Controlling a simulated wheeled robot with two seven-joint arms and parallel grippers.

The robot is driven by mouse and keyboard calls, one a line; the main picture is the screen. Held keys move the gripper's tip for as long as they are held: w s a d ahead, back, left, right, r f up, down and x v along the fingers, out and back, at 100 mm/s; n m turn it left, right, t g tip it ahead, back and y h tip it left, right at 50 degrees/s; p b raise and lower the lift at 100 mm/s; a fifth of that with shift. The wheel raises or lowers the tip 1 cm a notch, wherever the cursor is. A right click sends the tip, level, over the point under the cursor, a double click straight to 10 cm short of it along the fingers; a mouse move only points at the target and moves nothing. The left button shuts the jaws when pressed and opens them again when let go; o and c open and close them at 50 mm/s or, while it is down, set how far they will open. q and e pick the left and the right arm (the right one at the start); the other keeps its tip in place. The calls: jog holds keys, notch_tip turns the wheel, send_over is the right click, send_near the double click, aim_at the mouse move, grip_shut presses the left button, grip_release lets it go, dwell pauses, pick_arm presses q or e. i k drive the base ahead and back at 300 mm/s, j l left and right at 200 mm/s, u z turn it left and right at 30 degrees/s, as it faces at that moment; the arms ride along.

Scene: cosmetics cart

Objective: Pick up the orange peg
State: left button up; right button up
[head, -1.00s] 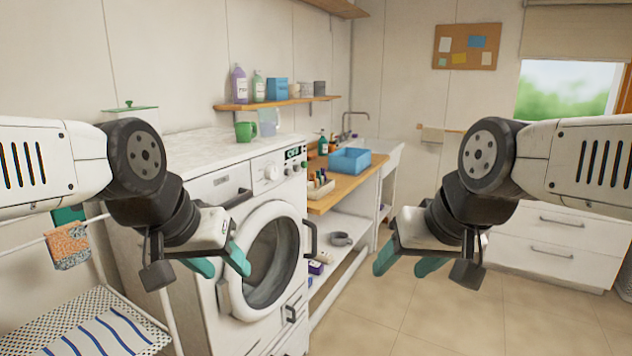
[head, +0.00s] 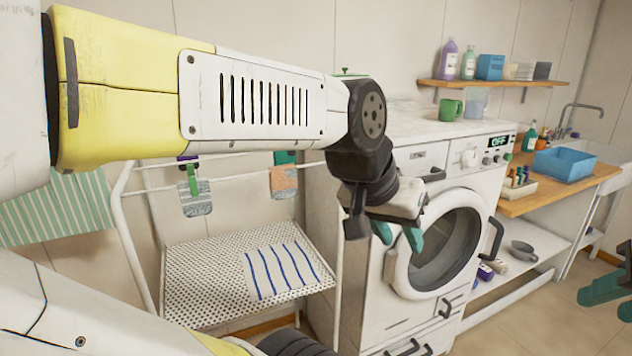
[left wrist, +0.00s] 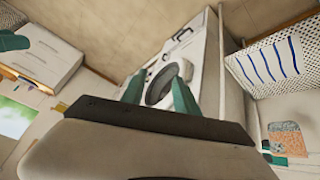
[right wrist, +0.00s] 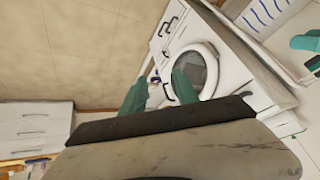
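I cannot make out a distinct orange peg in any view. In the head view, a small tray (head: 516,190) on the wooden counter holds several small coloured items, too small to identify. A green peg (head: 193,181) hangs at a grey patterned cloth (head: 196,203) on the drying rack. My left gripper (head: 398,236) is in front of the washing machine, with teal fingers apart and empty; its fingers also show in the left wrist view (left wrist: 159,95). My right gripper (head: 606,291) is partly cut off at the right edge. In the right wrist view (right wrist: 160,94) its fingers are apart and empty.
The washing machine (head: 395,307) stands beside the drying rack (head: 188,300), which bears a blue-striped cloth (head: 283,272). An orange patterned cloth (head: 284,182) hangs on its rail. A blue basin (head: 565,164) sits on the wooden counter (head: 532,205). Open floor lies at lower right.

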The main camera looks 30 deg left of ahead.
aim_at(512, 174)
jog(key=u, duration=1.55)
jog(key=z, duration=1.65)
jog(key=i+l+u, duration=0.1)
jog(key=u, duration=0.45)
jog(key=i+l+u, duration=0.4)
jog(key=l, duration=0.2)
jog(key=i+l+u, duration=0.2)
jog(key=l, duration=0.15)
jog(key=i+l, duration=0.15)
jog(key=l, duration=0.2)
jog(key=i+l, duration=0.15)
jog(key=l, duration=0.2)
jog(key=i+l+u, duration=0.1)
jog(key=l, duration=0.25)
jog(key=i+l, duration=0.2)
jog(key=l, duration=0.15)
jog(key=i+l, duration=0.15)
jog(key=l, duration=0.25)
jog(key=i+l+u, duration=0.1)
jog(key=l, duration=0.25)
jog(key=i+l, duration=0.15)
jog(key=l, duration=0.2)
jog(key=i+l, duration=0.15)
jog(key=l, duration=0.25)
